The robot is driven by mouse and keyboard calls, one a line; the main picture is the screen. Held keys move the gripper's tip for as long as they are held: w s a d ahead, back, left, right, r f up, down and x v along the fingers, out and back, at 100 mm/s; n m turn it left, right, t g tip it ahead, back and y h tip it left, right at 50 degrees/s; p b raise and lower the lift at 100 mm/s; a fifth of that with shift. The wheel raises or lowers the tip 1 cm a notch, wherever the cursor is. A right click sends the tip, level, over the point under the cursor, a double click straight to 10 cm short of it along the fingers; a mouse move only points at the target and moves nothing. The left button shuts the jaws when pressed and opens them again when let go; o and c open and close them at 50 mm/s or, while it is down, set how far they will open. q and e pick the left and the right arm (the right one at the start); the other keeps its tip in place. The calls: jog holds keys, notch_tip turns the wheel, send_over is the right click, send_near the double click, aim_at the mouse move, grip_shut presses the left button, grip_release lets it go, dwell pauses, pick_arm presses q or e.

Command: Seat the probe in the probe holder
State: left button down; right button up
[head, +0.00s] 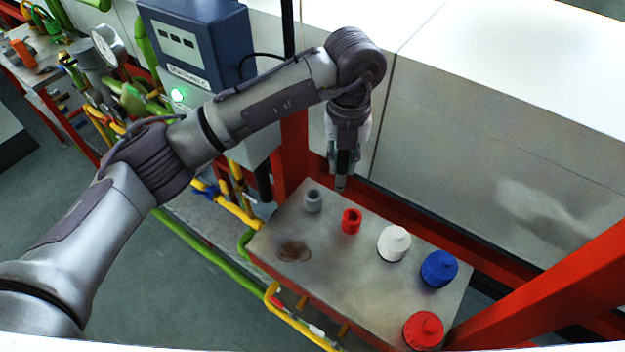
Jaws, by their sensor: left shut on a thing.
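My left gripper (343,158) comes in from above, pointing down over the back edge of the metal table. It is shut on a slim dark probe (341,183), whose grey lower end sticks out below the fingers. The probe looks about upright and appears apart from everything below it. A small grey open-topped holder (313,201) stands on the table, below and left of the probe tip. A small red open-topped holder (351,221) stands below and slightly right of the tip. I cannot tell which is the probe holder. My right gripper is out of view.
White (393,243), blue (438,268) and red (424,330) capped containers stand on the right of the table (345,285). A brown stain (293,251) marks its left part. A red frame beam (560,290) rises at right. A blue box (198,45) stands behind my arm.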

pick_arm(q)
jog(key=a+f, duration=0.1)
jog(key=f, duration=0.1)
jog(key=w+a+f+b, duration=0.1)
jog(key=a+f, duration=0.1)
jog(key=a+f+b, duration=0.1)
jog(key=a+f, duration=0.1)
jog(key=f, duration=0.1)
jog(key=shift+w+a, duration=0.3)
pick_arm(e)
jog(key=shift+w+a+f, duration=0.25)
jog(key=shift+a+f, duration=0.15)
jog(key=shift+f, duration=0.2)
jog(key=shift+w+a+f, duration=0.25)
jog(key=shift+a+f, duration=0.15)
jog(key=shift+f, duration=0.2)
pick_arm(q)
jog(key=shift+f+b, duration=0.3)
jog(key=shift+b, duration=0.15)
jog(key=c, duration=1)
grip_release()
jog(key=shift+r, duration=0.1)
jog(key=shift+c, duration=0.2)
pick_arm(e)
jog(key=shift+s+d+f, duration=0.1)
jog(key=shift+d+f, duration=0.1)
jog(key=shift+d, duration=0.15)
